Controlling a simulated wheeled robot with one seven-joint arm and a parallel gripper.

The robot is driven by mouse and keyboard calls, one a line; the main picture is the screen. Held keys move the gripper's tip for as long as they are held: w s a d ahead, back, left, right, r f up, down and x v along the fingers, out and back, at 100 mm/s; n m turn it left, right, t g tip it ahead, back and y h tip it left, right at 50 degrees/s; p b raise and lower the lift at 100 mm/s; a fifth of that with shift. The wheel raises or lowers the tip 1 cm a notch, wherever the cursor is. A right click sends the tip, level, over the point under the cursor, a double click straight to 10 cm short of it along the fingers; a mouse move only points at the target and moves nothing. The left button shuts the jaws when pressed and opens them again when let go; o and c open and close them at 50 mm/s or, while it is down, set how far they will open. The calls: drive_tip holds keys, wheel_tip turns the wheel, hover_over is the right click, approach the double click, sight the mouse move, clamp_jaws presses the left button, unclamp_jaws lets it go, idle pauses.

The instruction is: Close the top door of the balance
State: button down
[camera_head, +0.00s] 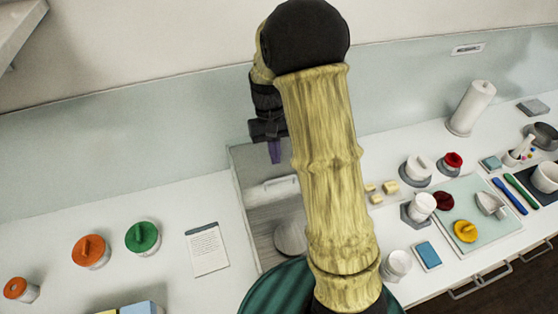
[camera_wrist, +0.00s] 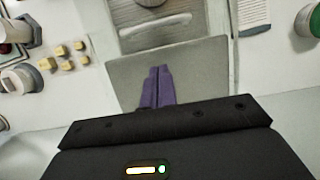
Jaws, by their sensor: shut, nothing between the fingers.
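The balance (camera_head: 258,217) is a grey box on the white bench, partly hidden behind my arm in the head view. A pale bar handle (camera_head: 280,184) crosses it, and a round pan (camera_head: 290,238) shows nearer the front. In the wrist view, the handle (camera_wrist: 155,27) lies near the top edge, with a flat grey panel (camera_wrist: 128,72) below it that looks like the top door, set toward the back wall. My gripper (camera_head: 275,154) has its purple fingers together and empty. In the wrist view, the fingertips (camera_wrist: 158,70) overlap the panel; I cannot tell whether they touch it.
A printed card (camera_head: 206,249) and jars with green (camera_head: 143,236) and orange (camera_head: 90,250) lids stand to the left. Yellow blocks (camera_head: 390,187), white jars (camera_head: 422,205) and a paper roll (camera_head: 470,108) stand to the right. The wall is close behind the balance.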

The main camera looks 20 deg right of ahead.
sight(280, 165)
drive_tip(key=s+p, duration=0.1)
drive_tip(key=s, duration=0.2)
drive_tip(key=shift+s, duration=0.1)
drive_tip(key=shift+s+f, duration=0.2)
idle(0.3)
